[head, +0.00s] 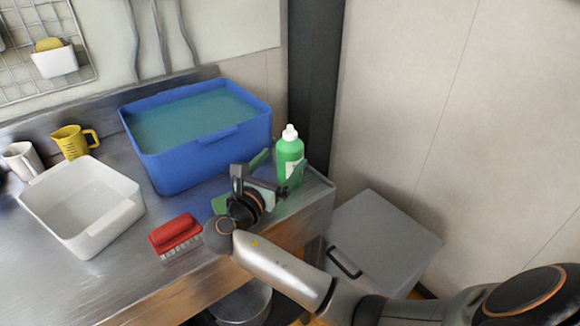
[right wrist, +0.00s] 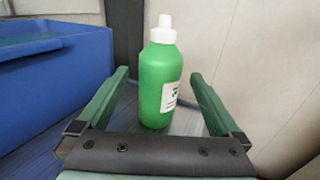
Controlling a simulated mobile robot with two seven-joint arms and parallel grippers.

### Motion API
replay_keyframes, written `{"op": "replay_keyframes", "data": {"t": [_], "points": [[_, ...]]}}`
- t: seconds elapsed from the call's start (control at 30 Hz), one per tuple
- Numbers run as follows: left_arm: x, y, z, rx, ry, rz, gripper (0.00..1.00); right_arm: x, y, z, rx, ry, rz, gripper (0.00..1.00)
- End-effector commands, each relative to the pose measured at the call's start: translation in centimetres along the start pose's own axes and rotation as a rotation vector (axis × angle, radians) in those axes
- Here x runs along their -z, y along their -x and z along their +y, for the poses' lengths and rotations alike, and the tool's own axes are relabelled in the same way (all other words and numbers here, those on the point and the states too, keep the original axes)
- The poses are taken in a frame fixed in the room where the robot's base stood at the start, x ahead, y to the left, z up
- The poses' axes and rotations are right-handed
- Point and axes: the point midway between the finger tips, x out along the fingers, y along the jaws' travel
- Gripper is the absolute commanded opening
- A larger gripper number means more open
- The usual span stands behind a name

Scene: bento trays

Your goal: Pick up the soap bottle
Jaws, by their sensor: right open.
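The soap bottle (head: 289,160) is green with a white cap and a white label. It stands upright near the right end of the metal counter, beside the blue tub. My right gripper (head: 277,172) is open in front of it, with its green fingers pointing toward it. In the right wrist view, the bottle (right wrist: 160,85) stands between the two spread fingers (right wrist: 160,85), with a gap on each side. The bottle's base is partly behind the gripper in the head view. My left gripper is not in view.
The blue tub (head: 210,160) holds bluish water and stands just left of the bottle. A red brush (head: 174,230), a white basin (head: 30,205) and a yellow jug (head: 70,142) are farther left. A grey lidded bin (head: 385,235) stands below the counter's right end.

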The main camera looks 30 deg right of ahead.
Motion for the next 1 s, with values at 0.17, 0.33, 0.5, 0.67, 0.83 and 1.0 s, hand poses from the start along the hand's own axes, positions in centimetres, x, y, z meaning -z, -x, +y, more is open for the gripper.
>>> {"op": "replay_keyframes", "data": {"t": [0.17,0.33,0.5,0.67,0.83,1.0], "points": [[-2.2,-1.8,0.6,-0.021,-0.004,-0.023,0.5,0.9,-1.9,-0.1,0.001,-0.002,-0.003,1.0],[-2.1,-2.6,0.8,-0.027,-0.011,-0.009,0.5,0.9,-3.7,-0.1,0.0,-0.001,-0.002,1.0],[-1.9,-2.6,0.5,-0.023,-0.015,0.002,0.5,0.6,-4.6,-0.1,-0.002,0.0,0.0,1.0],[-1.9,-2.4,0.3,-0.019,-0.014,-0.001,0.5,0.5,-4.7,-0.1,-0.002,0.001,0.001,1.0],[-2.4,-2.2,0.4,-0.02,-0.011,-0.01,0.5,0.5,-4.7,-0.1,-0.002,0.001,0.001,0.88],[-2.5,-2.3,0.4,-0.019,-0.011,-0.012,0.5,0.5,-4.6,-0.1,-0.002,0.001,0.001,0.69]]}}
